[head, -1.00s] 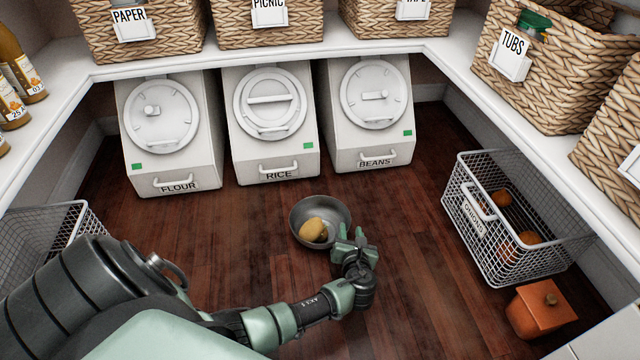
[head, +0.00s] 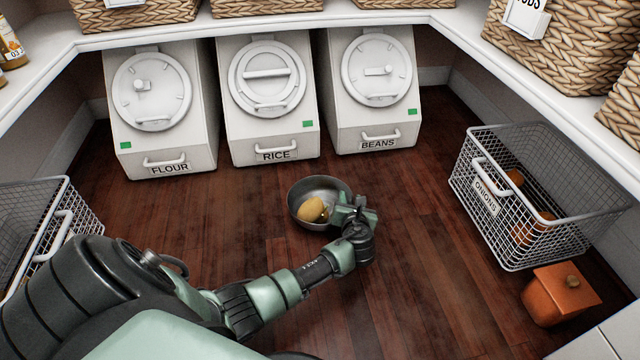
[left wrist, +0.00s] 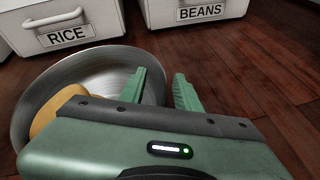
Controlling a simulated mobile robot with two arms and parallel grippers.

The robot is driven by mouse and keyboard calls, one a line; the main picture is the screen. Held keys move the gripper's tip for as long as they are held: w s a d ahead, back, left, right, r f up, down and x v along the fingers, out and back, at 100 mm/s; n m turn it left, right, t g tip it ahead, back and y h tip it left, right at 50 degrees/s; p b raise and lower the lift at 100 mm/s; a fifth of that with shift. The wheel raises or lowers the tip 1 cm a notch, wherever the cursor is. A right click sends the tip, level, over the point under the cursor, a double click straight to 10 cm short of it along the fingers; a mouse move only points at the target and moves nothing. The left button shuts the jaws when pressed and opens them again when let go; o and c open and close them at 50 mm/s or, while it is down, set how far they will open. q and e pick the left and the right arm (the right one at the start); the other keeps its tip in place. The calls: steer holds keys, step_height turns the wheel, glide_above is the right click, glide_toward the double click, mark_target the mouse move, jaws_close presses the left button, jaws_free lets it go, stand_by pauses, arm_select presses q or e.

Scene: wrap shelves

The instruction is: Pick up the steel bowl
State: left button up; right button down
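The steel bowl (head: 330,190) stands upright on the wooden floor in front of the rice bin, with a yellowish rounded item (head: 312,209) inside. My left gripper (head: 357,207) is at the bowl's right side and covers part of its rim. In the left wrist view, the bowl (left wrist: 92,72) fills the left half. The two green fingers of my left gripper (left wrist: 163,88) are apart, one inside the bowl and one outside, with the rim between them. A gap still shows between the fingers. The lower part of the bowl is hidden by the gripper body. My right gripper is not in view.
Flour (head: 165,130), rice (head: 270,130) and beans (head: 375,125) bins stand behind the bowl under a white shelf. A wire onion basket (head: 520,235) and an orange lidded pot (head: 545,300) stand at the right. Another wire basket (head: 35,220) is at the left. Floor right of the bowl is clear.

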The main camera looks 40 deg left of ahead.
arm_select(q)
jaws_close()
stand_by(1.4)
